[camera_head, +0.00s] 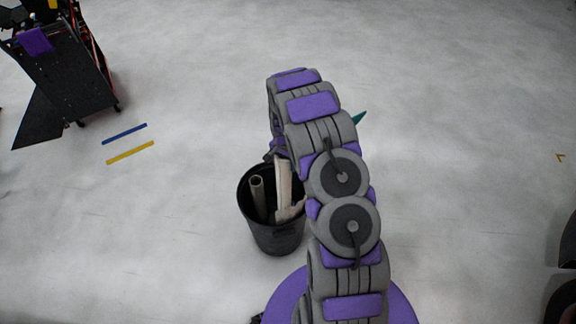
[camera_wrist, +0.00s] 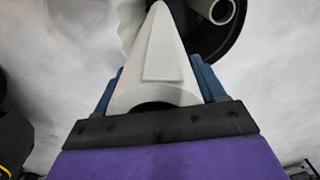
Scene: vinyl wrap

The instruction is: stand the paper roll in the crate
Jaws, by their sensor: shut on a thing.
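My gripper (camera_wrist: 158,88) is shut on the white paper roll (camera_wrist: 155,50), which lies between its two blue fingers in the wrist view. In the head view the paper roll (camera_head: 283,175) hangs roughly upright from my gripper (camera_head: 276,155), which is partly hidden behind my arm. The crate is a round black bin (camera_head: 275,238) on the floor, and the roll's lower part reaches over or into its mouth. Whether the roll touches the bottom is hidden. The bin's dark rim also shows in the wrist view (camera_wrist: 238,40).
Another pale tube (camera_head: 258,198) stands inside the bin at its left. A crumpled pale piece (camera_head: 290,213) shows near the right rim. A black cart (camera_head: 65,65) stands far left, near blue and yellow floor strips (camera_head: 128,152). The surrounding floor is mostly clear.

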